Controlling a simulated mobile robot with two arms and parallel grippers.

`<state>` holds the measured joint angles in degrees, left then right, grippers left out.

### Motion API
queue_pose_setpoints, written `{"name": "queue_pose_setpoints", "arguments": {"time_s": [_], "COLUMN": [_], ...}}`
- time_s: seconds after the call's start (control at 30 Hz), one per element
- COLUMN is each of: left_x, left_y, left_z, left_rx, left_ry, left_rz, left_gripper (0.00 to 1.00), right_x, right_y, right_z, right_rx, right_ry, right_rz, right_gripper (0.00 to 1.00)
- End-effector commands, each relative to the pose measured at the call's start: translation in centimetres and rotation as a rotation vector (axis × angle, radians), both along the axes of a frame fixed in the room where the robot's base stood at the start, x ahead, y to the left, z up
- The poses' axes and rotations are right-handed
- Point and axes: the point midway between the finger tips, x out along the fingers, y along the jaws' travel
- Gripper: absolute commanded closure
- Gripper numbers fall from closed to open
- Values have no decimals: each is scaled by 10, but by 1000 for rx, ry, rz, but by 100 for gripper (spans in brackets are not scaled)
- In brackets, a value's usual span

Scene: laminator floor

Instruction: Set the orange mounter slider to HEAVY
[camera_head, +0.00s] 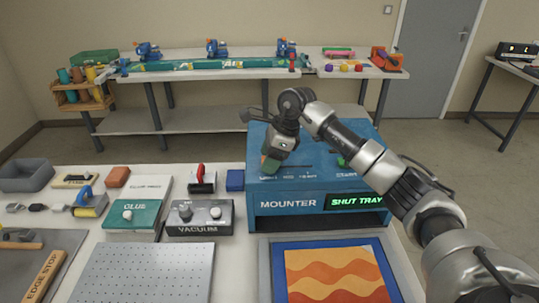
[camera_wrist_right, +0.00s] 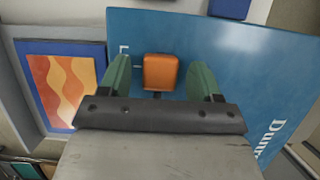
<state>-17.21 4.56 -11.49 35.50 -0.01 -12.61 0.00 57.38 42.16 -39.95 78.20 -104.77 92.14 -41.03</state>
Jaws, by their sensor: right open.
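The blue mounter (camera_head: 262,190) stands on the table, with slider labels along its top that appear to read LIGHT, MID and HEAVY from left to right. In the right wrist view the orange slider (camera_wrist_right: 161,70) stands between the two green fingers of my right gripper (camera_wrist_right: 161,84), with a gap on each side. An "L" shows on the blue top beside it. My left gripper is not in view.
The mounter's green display (camera_head: 355,202) reads SHUT TRAY. A tray with an orange wavy picture (camera_head: 335,272) sticks out in front. A green knob (camera_head: 341,160) is on the mounter's right. The vacuum box (camera_head: 198,218) and a blue block (camera_head: 235,180) stand to its left.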

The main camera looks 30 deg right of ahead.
Motion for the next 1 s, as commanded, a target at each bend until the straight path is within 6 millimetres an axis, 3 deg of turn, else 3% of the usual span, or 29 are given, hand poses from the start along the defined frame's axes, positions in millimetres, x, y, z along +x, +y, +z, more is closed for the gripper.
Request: {"name": "queue_pose_setpoints", "arguments": {"time_s": [0.2,0.6,0.77,1.0], "left_x": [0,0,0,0], "left_y": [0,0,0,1], "left_z": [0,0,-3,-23], "left_rx": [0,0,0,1], "left_ry": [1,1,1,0], "left_rz": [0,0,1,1], "left_gripper": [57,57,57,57], "right_x": [0,0,-2,-26], "right_y": [0,0,-6,-57], "right_z": [0,0,-1,-4], "right_rx": [0,0,-2,-6], "right_ry": [0,0,-1,-1], "right_rz": [0,0,-2,-6], "right_gripper": [38,99,100,100]}}
